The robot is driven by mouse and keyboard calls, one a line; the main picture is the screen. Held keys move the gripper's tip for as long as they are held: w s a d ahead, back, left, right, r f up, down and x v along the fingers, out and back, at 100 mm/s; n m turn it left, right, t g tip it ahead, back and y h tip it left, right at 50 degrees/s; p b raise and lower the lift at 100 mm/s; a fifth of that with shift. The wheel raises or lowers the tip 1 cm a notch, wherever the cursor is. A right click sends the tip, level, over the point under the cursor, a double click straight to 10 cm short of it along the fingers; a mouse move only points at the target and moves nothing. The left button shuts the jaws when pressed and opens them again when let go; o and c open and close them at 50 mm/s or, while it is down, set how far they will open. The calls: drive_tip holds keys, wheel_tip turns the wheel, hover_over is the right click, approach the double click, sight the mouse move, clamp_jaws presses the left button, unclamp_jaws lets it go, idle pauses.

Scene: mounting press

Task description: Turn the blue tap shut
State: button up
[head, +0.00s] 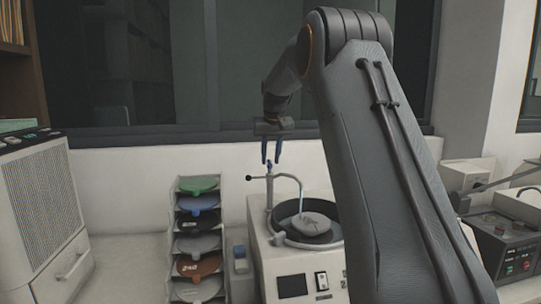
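The tap's upright metal pipe (269,190) stands at the back left of a white polishing machine (262,262). Its small blue tap handle (269,164) seems to show at the top of the pipe. The curved spout ends over the round bowl, and a pale blue streak of water (300,196) seems to fall from it. My gripper (271,161) points down just above the pipe, its two blue fingers apart with a gap between them. The fingertips are at or slightly above the handle; I cannot tell whether they touch it.
A dark-rimmed bowl (281,213) holds a grey disc (311,224). A rack (174,240) of coloured discs stands left of the machine, with a small blue-topped block (240,257) between. A pale cabinet (40,205) is far left. A control box (505,240) is right. My arm hides the centre right.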

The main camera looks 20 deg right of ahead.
clamp_jaws()
drive_tip(key=shift+a+m, duration=0.1)
drive_tip(key=shift+m, duration=0.3)
drive_tip(key=m, duration=0.1)
drive_tip(key=m+h, duration=0.1)
drive_tip(key=shift+w+a+m+b, duration=0.15)
drive_tip(key=shift+m+b, duration=0.15)
drive_tip(key=shift+m, duration=0.1)
drive_tip(key=m, duration=0.2)
drive_tip(key=m+g+h, duration=0.1)
drive_tip(key=shift+w+a+m+h, duration=0.15)
drive_tip(key=shift+m+h, duration=0.15)
drive_tip(key=shift+m, duration=0.1)
drive_tip(key=m+g, duration=0.1)
drive_tip(key=m, duration=0.1)
drive_tip(key=m+g+h, duration=0.1)
drive_tip(key=m, duration=0.1)
drive_tip(key=shift+w+a, duration=0.1)
drive_tip(key=shift+w, duration=0.05)
drive_tip(key=m+p, duration=0.1)
drive_tip(key=m, duration=0.1)
drive_tip(key=m+g+p, duration=0.1)
drive_tip(key=m, duration=0.1)
drive_tip(key=shift+w+r+m+g+p, duration=0.1)
drive_tip(key=shift+w+m+g+p, duration=0.1)
drive_tip(key=shift+m+g+p, duration=0.15)
drive_tip(key=shift+m, duration=0.25)
